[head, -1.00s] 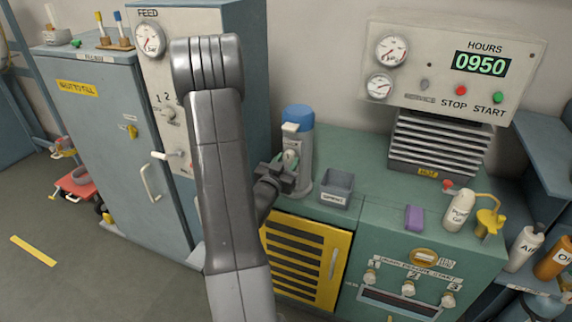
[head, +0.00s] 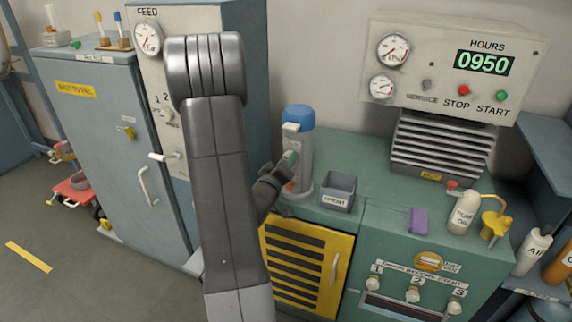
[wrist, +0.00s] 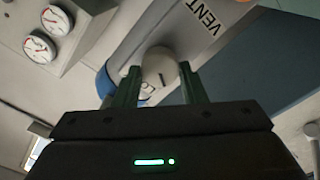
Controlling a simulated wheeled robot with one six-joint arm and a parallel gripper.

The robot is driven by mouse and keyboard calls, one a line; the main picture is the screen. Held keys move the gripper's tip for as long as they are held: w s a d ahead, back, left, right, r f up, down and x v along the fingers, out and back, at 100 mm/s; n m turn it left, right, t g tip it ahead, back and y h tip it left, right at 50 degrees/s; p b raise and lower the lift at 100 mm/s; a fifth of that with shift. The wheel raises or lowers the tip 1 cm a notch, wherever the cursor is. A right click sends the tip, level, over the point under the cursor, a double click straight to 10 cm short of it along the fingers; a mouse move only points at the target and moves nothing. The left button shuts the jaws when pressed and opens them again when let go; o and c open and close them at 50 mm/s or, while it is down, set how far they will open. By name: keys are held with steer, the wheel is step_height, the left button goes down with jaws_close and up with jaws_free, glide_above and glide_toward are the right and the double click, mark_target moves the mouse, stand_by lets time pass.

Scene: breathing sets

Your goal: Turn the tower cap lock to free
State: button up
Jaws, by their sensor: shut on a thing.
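The tower (head: 303,158) is a grey column with a blue cap (head: 297,117), standing upright on the green bench beside the blue-grey cabinet. In the wrist view the blue cap (wrist: 107,84) shows partly behind my left finger. The tower cap lock looks like a pale round knob (wrist: 158,66) with a small dark mark. My gripper (wrist: 161,80) has its green fingers on either side of this knob and is shut on it. In the head view my gripper (head: 289,160) is at the tower's front, and the knob is mostly hidden. The lock's setting is not readable.
A grey open bin (head: 338,193) stands close right of the tower. A purple block (head: 418,221), a pale bottle (head: 461,212) and a yellow funnel (head: 493,226) are farther right. A cabinet (head: 115,145) with handles stands left.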

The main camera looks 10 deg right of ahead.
steer(key=n, duration=0.6)
steer(key=shift+p, duration=0.35)
steer(key=shift+n, duration=0.3)
steer(key=o, duration=1)
steer(key=shift+a, duration=0.15)
steer(key=b+v, duration=0.2)
steer(key=v, duration=1.1)
steer(key=shift+s+a, duration=0.15)
steer(key=shift+s, duration=0.15)
